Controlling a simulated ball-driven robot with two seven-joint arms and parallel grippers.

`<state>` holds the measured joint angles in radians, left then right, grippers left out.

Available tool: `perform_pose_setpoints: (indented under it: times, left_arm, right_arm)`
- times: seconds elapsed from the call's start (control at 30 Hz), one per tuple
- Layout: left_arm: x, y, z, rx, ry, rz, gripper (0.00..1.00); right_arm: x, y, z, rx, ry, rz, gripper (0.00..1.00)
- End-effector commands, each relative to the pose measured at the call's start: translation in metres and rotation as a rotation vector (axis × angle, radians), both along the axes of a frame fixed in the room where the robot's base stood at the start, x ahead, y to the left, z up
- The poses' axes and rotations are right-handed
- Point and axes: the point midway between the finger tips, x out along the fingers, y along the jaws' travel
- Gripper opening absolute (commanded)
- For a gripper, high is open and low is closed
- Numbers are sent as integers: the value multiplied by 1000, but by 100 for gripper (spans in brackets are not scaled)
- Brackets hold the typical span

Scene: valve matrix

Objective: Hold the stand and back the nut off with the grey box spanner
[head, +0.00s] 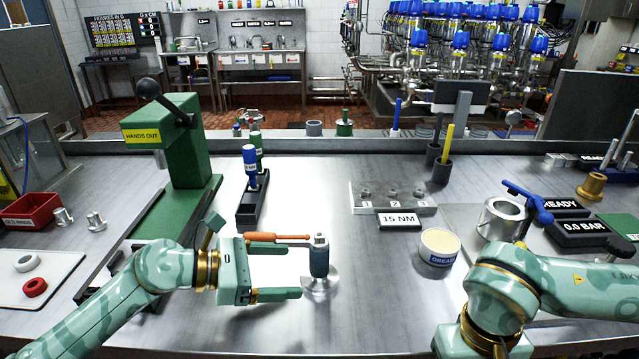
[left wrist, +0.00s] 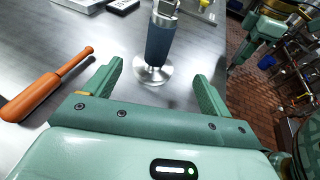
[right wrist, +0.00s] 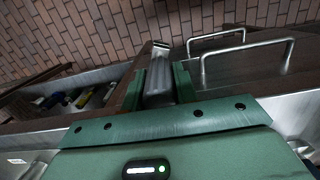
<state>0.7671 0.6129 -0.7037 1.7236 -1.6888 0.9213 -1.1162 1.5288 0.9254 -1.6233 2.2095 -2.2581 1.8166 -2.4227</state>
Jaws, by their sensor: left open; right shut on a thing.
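The stand (head: 319,262) is upright on the bench, with a dark blue body, a silver top and a round silver foot. It also shows in the left wrist view (left wrist: 160,42), ahead of and between the fingertips. My left gripper (head: 302,266) is open and points at the stand, its fingers apart from it. The nut is too small to tell at the stand's silver top (head: 320,240). My right gripper (right wrist: 158,88) is shut on a grey bar-like tool, seemingly the grey box spanner (right wrist: 158,82). Its lower end is hidden by the gripper. The right gripper is out of the head view.
An orange-handled tool (head: 272,237) lies beside my left gripper's far finger. A grease tub (head: 440,246) and a 15 NM sign (head: 399,220) stand right of the stand. A green press (head: 185,150) stands at the left. A metal cylinder (head: 502,220) stands near my right arm.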

Motion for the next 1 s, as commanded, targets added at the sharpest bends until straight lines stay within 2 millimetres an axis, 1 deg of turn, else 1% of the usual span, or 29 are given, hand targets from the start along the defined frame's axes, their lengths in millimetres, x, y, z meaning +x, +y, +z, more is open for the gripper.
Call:
perform_pose_setpoints:
  times: [0.03,0.1,0.2,0.33,0.53,0.8,0.83,0.87,0.9,0.97,1.0]
  left_arm:
    - [4,-9,-5,-2,3,0,83]
    - [8,-20,-8,-2,2,0,83]
    - [12,-34,-13,-1,4,-1,83]
    - [17,-48,-18,-1,2,0,83]
    - [20,-59,-21,-1,4,0,83]
    - [21,-60,-21,-1,3,0,83]
    - [21,-60,-21,0,3,0,80]
    - [21,-60,-21,-1,3,0,72]
    - [20,-60,-21,0,3,0,61]
    - [20,-60,-21,0,3,0,44]
    - [20,-60,-21,0,3,1,33]
  right_arm:
    - [1,0,-3,0,3,0,0]
    - [2,0,-5,0,4,0,0]
    - [2,0,-7,0,7,0,0]
    - [3,0,-9,0,8,0,0]
    - [3,0,-11,0,9,0,0]
    - [3,0,-11,0,9,-1,0]
    - [3,0,-11,0,9,-1,0]
    - [3,0,-11,0,9,-1,0]
    - [3,0,-11,0,9,-1,0]
    - [3,0,-11,0,9,-1,0]
    - [3,0,-11,0,9,-1,0]
